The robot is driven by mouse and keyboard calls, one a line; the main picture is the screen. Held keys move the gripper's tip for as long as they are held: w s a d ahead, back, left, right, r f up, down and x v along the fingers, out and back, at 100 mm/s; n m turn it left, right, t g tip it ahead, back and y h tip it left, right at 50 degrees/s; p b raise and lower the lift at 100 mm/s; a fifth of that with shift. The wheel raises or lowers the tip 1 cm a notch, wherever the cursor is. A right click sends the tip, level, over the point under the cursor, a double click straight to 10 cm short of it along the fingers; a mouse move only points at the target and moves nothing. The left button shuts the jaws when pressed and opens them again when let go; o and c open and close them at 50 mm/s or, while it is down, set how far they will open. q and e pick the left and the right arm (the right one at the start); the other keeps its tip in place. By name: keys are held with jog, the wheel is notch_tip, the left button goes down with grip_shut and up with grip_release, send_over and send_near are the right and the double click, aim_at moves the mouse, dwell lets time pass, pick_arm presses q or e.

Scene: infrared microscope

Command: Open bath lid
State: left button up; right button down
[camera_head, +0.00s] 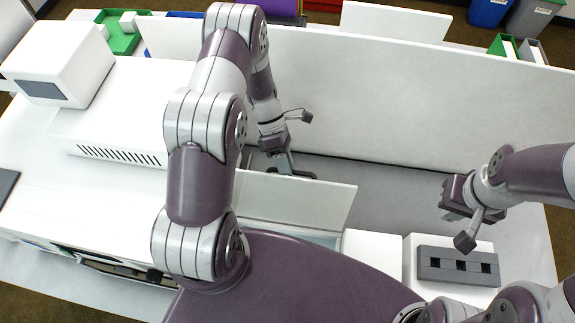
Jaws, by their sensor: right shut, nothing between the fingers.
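The bath lid looks to be the pale flat panel (300,200) right of my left arm. It stands raised and tilted at the back of a bath with a pale bluish opening (300,232). My arm and body hide the bath's left and front parts. My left gripper (290,170) is low behind the panel, close to its upper edge. I cannot tell whether it touches the panel or how far its fingers are apart. My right gripper (465,228) is shut and empty, above the table right of the bath, well apart from the lid.
A white block with a dark slotted holder (458,265) stands at the front right. A large white instrument (110,130) fills the left of the table. A tall white partition (380,95) runs along the back. Bare table (395,200) shows between the lid and my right gripper.

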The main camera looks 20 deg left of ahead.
pick_arm(q)
jog(key=s+d+r+p, duration=0.1)
jog(key=d+r, duration=1)
jog(key=shift+d, duration=0.25)
jog(key=shift+f, duration=0.1)
dwell(0.4)
